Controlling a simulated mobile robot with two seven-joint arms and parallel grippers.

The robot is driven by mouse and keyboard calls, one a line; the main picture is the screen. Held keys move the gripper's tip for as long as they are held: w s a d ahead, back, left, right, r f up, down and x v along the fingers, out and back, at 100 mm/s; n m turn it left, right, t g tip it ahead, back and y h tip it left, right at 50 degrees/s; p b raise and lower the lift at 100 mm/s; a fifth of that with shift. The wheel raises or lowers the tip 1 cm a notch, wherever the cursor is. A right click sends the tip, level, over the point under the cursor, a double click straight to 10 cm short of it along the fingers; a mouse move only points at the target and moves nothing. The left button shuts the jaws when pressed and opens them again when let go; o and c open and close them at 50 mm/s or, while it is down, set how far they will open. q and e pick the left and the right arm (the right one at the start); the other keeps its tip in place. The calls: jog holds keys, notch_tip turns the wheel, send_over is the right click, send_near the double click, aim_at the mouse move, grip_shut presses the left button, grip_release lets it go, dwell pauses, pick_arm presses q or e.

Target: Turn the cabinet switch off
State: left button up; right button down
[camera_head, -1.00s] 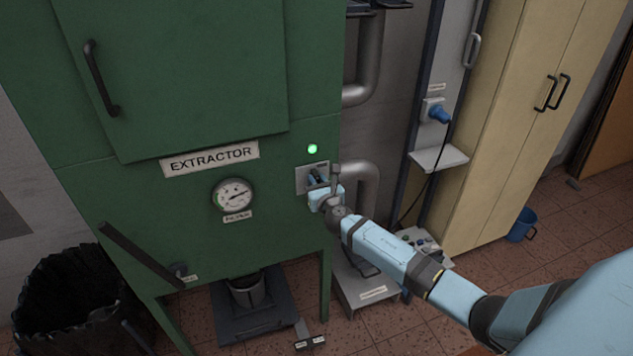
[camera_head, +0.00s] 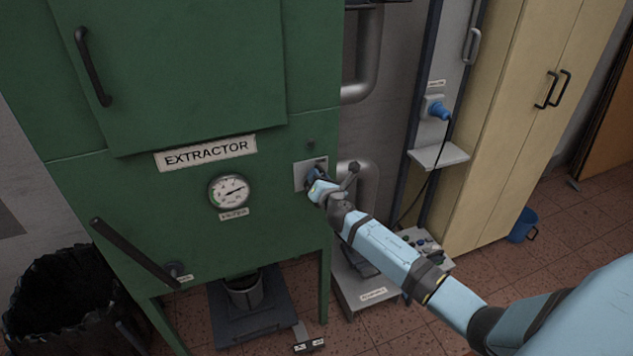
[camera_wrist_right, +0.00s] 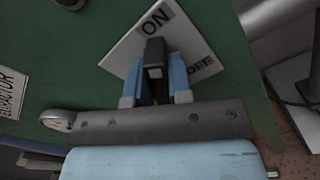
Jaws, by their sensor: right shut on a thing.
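The cabinet switch is on a pale plate (camera_head: 302,177) on the front of the green extractor cabinet (camera_head: 270,215), near its right edge. In the right wrist view the plate (camera_wrist_right: 118,58) reads ON and OFF and looks tilted. The switch's dark handle (camera_wrist_right: 154,54) stands between my right gripper's blue fingers (camera_wrist_right: 160,76). My right gripper (camera_head: 315,184) is shut on this handle and hides most of the switch in the head view. The small lamp (camera_head: 310,144) above the plate is dark. My left gripper is not in view.
A gauge (camera_head: 229,191) and a dark lever (camera_head: 135,253) are on the cabinet front. A grey pipe (camera_head: 362,188) runs close to the right of the switch. A low grey unit (camera_head: 372,296) stands below my right arm. A black bin (camera_head: 60,305) stands at left.

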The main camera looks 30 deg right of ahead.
jog(key=m, duration=0.1)
jog(key=m+b, duration=0.1)
jog(key=m, duration=0.1)
jog(key=shift+d+f, duration=0.2)
jog(key=m, duration=0.1)
jog(key=m+b, duration=0.1)
jog(key=m, duration=0.1)
jog(key=shift+s+d+f+m, duration=0.1)
jog(key=shift+f+m, duration=0.05)
jog(key=shift+m, duration=0.15)
jog(key=m+b, duration=0.1)
jog(key=m, duration=0.2)
jog(key=shift+d+f+m, duration=0.1)
jog(key=shift+f+m, duration=0.05)
jog(key=shift+m, duration=1.05)
jog(key=c, duration=1)
grip_release()
jog(key=shift+f, duration=0.1)
jog(key=shift+c, duration=0.2)
